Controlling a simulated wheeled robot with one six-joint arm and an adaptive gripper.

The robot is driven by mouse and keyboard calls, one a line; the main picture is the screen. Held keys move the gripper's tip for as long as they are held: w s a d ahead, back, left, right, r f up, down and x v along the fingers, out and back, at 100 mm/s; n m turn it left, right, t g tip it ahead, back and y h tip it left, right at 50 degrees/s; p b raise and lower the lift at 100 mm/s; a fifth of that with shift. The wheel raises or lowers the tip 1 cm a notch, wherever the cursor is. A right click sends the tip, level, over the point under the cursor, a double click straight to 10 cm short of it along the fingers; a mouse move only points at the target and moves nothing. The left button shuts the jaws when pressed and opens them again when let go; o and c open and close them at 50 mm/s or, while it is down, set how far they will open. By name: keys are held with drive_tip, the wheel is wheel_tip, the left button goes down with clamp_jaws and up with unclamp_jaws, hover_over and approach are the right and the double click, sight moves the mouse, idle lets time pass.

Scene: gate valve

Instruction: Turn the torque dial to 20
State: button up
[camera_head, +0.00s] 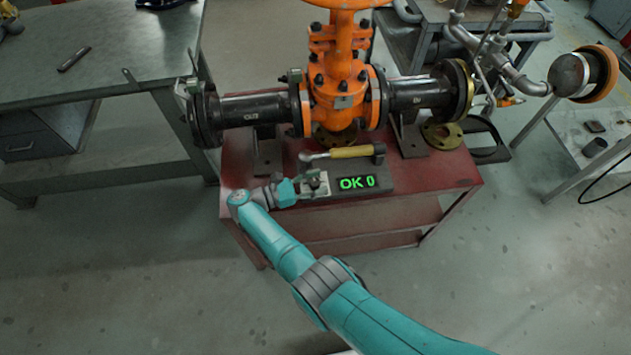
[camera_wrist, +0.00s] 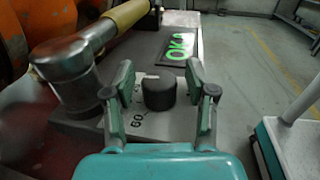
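The torque dial is a dark round knob (camera_wrist: 158,92) on a light plate with printed marks, including what looks like 60, in the wrist view. My gripper (camera_wrist: 159,82) is open, with one finger on each side of the knob and a visible gap to it on both sides. In the head view my gripper (camera_head: 312,184) is at the left end of the dark tester box (camera_head: 312,162), over the dial plate, and hides most of the knob.
A torque wrench with a yellow handle (camera_head: 352,152) lies along the back of the box; its metal head (camera_wrist: 66,72) is close to my left finger. The orange gate valve (camera_head: 340,75) stands behind on the red cart (camera_head: 440,172). A workbench (camera_head: 110,45) is at left.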

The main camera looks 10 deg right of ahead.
sight(316, 181)
drive_tip(key=shift+r, duration=0.1)
drive_tip(key=shift+r, duration=4.9)
